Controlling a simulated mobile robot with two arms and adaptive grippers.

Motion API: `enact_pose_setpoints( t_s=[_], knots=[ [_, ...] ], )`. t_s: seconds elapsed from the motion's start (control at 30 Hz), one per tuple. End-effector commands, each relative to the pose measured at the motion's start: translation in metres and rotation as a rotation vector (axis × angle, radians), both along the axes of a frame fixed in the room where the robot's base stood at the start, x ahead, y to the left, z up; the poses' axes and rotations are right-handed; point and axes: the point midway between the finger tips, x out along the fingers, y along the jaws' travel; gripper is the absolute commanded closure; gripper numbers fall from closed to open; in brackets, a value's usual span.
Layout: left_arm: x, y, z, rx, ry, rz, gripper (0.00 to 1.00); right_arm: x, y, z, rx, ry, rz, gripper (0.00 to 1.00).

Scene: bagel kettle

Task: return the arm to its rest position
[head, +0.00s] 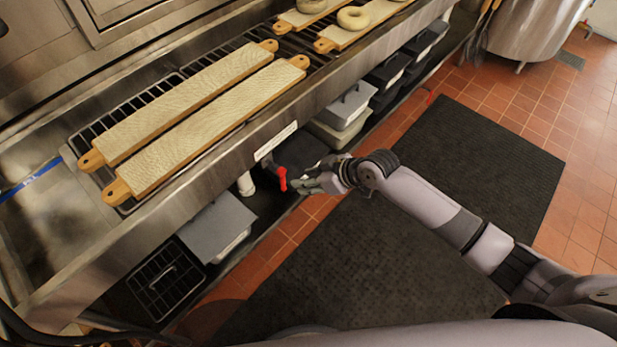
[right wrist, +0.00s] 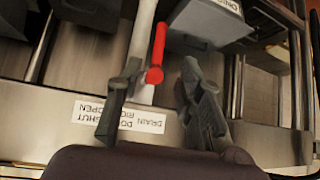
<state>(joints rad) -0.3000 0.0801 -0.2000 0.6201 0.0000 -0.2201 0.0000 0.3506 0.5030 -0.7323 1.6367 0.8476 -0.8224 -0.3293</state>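My right arm (head: 437,205) reaches in from the lower right over the dark floor mats. My right gripper (head: 313,183) is at the front edge of the steel counter, just right of a red valve handle (head: 282,178). In the right wrist view its two fingers (right wrist: 162,72) stand apart, and the red handle (right wrist: 157,48) shows between and beyond them on a white pipe (right wrist: 141,45). Nothing is held between the fingers. The handle looks clear of the fingers, though the depth gap is hard to judge. My left gripper is not in view.
Two long cloth-covered boards (head: 181,103) lie on the counter's rack; bagels (head: 353,18) rest on boards farther back. Lidded bins (head: 347,106) and a grey-lidded container (head: 217,225) sit below. A labelled front edge (right wrist: 118,116) is near the fingers. Mats (head: 480,155) lie open at right.

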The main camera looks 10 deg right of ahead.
Motion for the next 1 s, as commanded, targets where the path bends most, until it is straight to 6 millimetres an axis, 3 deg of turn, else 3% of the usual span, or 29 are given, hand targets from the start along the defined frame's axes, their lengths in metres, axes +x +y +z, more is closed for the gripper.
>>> enact_pose_setpoints(
  t_s=[0.53,0.63,0.77,0.83,1.0],
  knots=[
    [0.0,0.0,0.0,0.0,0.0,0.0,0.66,-0.001,0.0,0.0,0.001,0.001,-0.001,0.66],
    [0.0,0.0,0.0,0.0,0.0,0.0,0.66,0.001,-0.006,-0.014,-0.002,0.013,-0.034,0.66],
    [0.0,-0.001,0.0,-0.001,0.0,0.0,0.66,0.0,-0.035,-0.068,-0.025,0.056,-0.167,0.66],
    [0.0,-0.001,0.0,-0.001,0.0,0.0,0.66,-0.009,-0.058,-0.111,-0.05,0.091,-0.262,0.66],
    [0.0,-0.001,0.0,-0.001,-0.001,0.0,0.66,-0.068,-0.111,-0.216,-0.135,0.19,-0.453,0.66]
  ],
)
